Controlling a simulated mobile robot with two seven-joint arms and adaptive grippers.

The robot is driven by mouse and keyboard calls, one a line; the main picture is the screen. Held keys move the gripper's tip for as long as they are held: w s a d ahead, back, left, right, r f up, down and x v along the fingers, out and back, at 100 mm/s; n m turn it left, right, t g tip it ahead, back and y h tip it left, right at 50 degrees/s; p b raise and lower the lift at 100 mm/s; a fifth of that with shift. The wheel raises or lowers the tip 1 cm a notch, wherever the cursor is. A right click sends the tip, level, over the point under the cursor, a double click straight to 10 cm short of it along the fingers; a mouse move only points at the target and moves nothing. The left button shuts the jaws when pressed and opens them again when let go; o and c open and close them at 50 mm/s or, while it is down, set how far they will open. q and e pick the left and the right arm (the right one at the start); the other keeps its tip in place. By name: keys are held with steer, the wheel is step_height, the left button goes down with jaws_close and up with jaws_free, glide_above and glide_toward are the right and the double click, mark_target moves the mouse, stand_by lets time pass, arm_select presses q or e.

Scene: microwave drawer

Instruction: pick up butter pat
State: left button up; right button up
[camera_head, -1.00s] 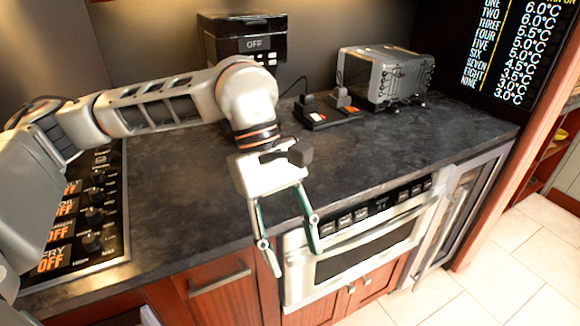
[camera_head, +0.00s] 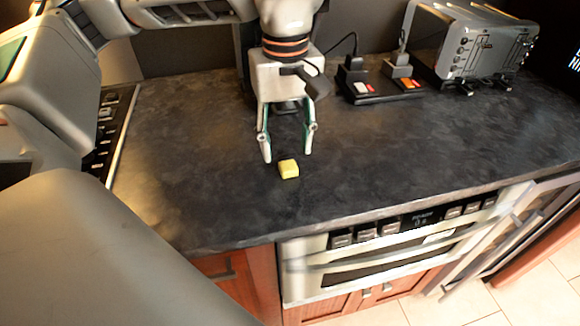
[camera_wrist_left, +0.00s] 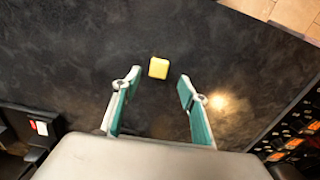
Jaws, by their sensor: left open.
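A small yellow butter pat (camera_head: 289,169) lies on the dark countertop (camera_head: 400,170), between the cooktop and the built-in microwave drawer. It also shows in the left wrist view (camera_wrist_left: 158,68), just beyond the fingertips and roughly centred between them. My left gripper (camera_head: 287,158) is open and empty, with its fingers spread on either side just behind the butter pat. Its fingers also show in the left wrist view (camera_wrist_left: 157,84). I cannot tell how high the fingertips are above the counter. My right gripper does not show.
The cooktop edge (camera_head: 118,130) is at left. The microwave drawer (camera_head: 385,250) is below the counter's front edge. The counter right of the butter is clear.

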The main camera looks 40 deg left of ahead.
mark_target(288, 165)
arm_select(q)
step_height(288, 165, down, 4)
steer(key=shift+d+b, duration=0.1)
steer(key=shift+b, duration=0.25)
steer(key=shift+f, duration=0.3)
steer(key=c, duration=0.9)
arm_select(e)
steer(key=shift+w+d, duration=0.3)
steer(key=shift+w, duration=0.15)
arm_select(q)
steer(key=shift+w+r, duration=0.1)
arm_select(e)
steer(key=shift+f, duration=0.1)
arm_select(q)
steer(key=shift+r, duration=0.6)
steer(key=shift+r+p, duration=2)
steer(key=shift+r, duration=7.35)
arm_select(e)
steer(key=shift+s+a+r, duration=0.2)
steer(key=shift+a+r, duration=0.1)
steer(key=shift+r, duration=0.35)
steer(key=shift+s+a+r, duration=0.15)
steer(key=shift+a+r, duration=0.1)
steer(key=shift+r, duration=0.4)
